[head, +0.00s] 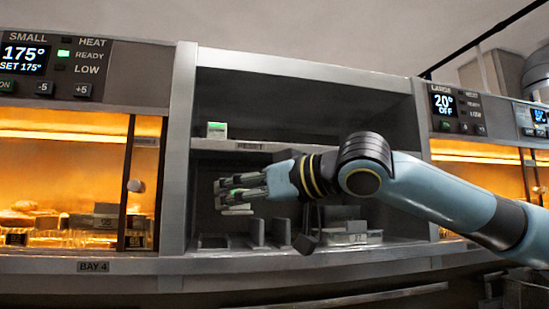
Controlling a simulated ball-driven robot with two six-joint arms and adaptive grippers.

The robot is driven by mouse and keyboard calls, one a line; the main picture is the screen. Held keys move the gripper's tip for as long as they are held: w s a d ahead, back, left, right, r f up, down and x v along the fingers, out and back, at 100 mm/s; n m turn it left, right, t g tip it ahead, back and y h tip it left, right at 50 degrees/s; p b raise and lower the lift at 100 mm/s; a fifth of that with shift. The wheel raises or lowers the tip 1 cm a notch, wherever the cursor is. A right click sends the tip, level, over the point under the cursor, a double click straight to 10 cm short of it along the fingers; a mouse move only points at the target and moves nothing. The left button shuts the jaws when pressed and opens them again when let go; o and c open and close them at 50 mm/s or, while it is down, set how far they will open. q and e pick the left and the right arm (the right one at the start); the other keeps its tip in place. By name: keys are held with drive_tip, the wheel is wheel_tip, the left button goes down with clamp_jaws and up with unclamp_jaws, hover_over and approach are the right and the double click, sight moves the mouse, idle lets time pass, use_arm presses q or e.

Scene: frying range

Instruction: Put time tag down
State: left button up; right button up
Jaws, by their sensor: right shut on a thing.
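My right arm comes in from the right, and its gripper (232,194) is inside the middle bay, below the upper shelf. The gripper is shut on a small, pale time tag (237,211), which shows at the fingertips and is partly hidden by the fingers. A bit of green shows between the fingers. Another small white and green tag (217,130) stands on the upper shelf (285,147) at its left end. My left gripper is not in view.
Below the gripper the bay floor holds upright dividers (257,232) and clear containers (350,232). Lit warming cabinets stand on both sides; the left one (60,185) holds food. A metal post (178,150) bounds the bay at left. The upper shelf is mostly clear.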

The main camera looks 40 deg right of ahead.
drive_tip(key=shift+s+d+r+m+h+p, duration=0.55)
drive_tip(key=shift+s+d+r+m+h, duration=1.1)
drive_tip(key=shift+r, duration=1.75)
drive_tip(key=shift+s+d+r+m+h+p, duration=0.55)
drive_tip(key=shift+s+d+r+h, duration=0.55)
drive_tip(key=shift+d+r, duration=1.8)
drive_tip(key=shift+s+d+r+m+h+p, duration=0.6)
drive_tip(key=shift+s+d+r+m+h, duration=0.75)
drive_tip(key=shift+r, duration=2.5)
drive_tip(key=shift+n+g, duration=0.3)
drive_tip(key=shift+n, duration=0.05)
drive_tip(key=r+p+x, duration=0.1)
drive_tip(key=p+x, duration=0.1)
drive_tip(key=x, duration=0.3)
drive_tip(key=r+p+x, duration=0.1)
drive_tip(key=p+x, duration=0.2)
drive_tip(key=x, duration=0.3)
drive_tip(key=p+x, duration=0.3)
drive_tip(key=x, duration=0.3)
drive_tip(key=shift+d+r, duration=0.35)
drive_tip(key=shift+r, duration=0.05)
drive_tip(key=shift+w+d+f, duration=0.1)
drive_tip(key=shift+w+f, duration=0.05)
drive_tip(key=shift+w, duration=0.2)
wheel_tip(320, 180, down, 3)
drive_tip(key=shift+s+f+p, duration=0.1)
drive_tip(key=shift+f+p, duration=0.15)
drive_tip(key=shift+p, duration=0.15)
